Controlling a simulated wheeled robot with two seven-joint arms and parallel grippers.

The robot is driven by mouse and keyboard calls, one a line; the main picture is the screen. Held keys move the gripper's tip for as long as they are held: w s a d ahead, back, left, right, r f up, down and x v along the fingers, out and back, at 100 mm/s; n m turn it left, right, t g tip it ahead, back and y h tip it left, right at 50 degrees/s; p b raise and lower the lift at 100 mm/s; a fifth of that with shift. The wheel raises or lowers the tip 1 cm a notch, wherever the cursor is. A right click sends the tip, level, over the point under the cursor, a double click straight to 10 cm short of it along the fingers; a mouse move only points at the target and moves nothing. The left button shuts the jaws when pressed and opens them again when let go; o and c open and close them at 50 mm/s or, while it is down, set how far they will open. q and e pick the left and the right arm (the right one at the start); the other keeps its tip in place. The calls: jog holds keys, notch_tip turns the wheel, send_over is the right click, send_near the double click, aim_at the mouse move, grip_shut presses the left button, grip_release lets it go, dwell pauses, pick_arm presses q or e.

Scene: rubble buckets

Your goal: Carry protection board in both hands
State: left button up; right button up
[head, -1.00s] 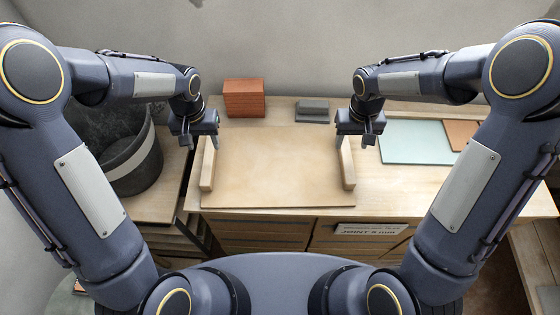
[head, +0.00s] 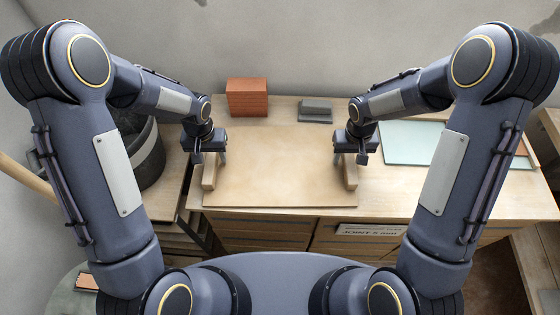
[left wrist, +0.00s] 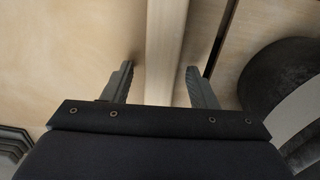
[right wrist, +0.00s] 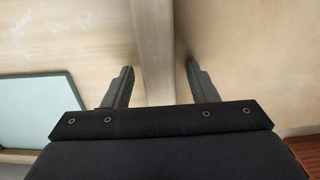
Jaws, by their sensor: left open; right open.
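The protection board (head: 280,165) is a flat tan sheet lying on the wooden bench, with a raised wooden bar along each side. My left gripper (head: 209,158) is open over the left bar (head: 209,176). In the left wrist view that bar (left wrist: 166,50) runs between the two spread fingers (left wrist: 160,85). My right gripper (head: 350,158) is open over the right bar (head: 350,177). In the right wrist view that bar (right wrist: 154,50) runs between the open fingers (right wrist: 160,85). I cannot tell whether any finger touches a bar.
Red bricks (head: 247,97) and a grey block (head: 315,110) stand behind the board. A pale green sheet (head: 412,143) lies to the right. A dark bucket (left wrist: 285,75) stands left of the bench. A label reading "JOINT 5 mm" (head: 370,230) is on the bench front.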

pick_arm(q)
grip_shut()
pick_arm(e)
grip_shut()
pick_arm(q)
jog(key=shift+r, duration=0.1)
dwell(1.0)
